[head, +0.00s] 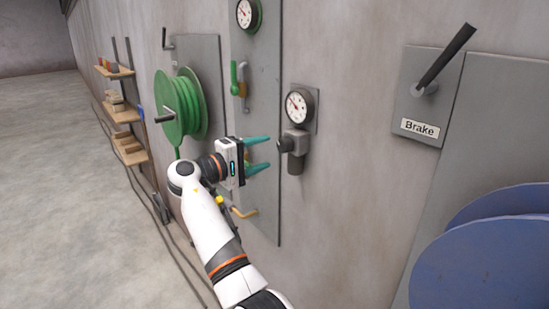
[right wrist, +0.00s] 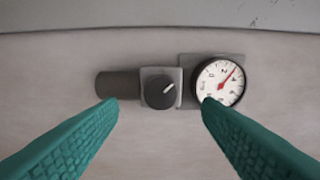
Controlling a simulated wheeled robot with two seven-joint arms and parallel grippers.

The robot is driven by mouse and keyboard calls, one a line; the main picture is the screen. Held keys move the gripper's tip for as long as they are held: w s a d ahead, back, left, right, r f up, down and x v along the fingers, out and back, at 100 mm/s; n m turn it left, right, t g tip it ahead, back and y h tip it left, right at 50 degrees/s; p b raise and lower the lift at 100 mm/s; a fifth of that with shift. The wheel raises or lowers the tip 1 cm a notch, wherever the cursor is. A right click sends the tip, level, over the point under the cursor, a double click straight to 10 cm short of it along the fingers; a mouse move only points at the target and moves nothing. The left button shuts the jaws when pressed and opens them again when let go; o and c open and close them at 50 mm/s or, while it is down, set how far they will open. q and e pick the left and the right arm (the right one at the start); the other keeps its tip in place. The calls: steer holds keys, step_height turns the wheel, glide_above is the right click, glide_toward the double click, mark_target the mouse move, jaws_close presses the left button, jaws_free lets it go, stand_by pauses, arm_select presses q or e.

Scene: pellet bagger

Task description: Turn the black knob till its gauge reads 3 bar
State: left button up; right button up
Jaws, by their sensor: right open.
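The black knob (head: 285,145) sticks out from the front of a grey regulator (head: 299,142) on the wall. In the right wrist view the knob (right wrist: 160,91) faces me, its white mark pointing up and to the right. Its round white gauge (head: 298,107) is mounted just above the regulator. The gauge also shows in the right wrist view (right wrist: 219,83), its red needle pointing up-right between two figures too small to read surely. My right gripper (head: 261,154) is open and empty, its teal fingers pointing at the knob, apart from it. My left gripper is out of view.
A grey panel (head: 256,100) with another gauge (head: 245,13), a green-handled valve and a yellow lever stands behind my right gripper. A green hose reel (head: 178,108) is further left. A brake lever (head: 445,58) and blue discs (head: 470,262) are at right.

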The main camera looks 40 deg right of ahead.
steer(key=a+b, duration=0.1)
steer(key=a, duration=0.4)
steer(key=shift+s+a+b, duration=0.15)
steer(key=shift+a+b, duration=0.2)
steer(key=shift+b, duration=0.05)
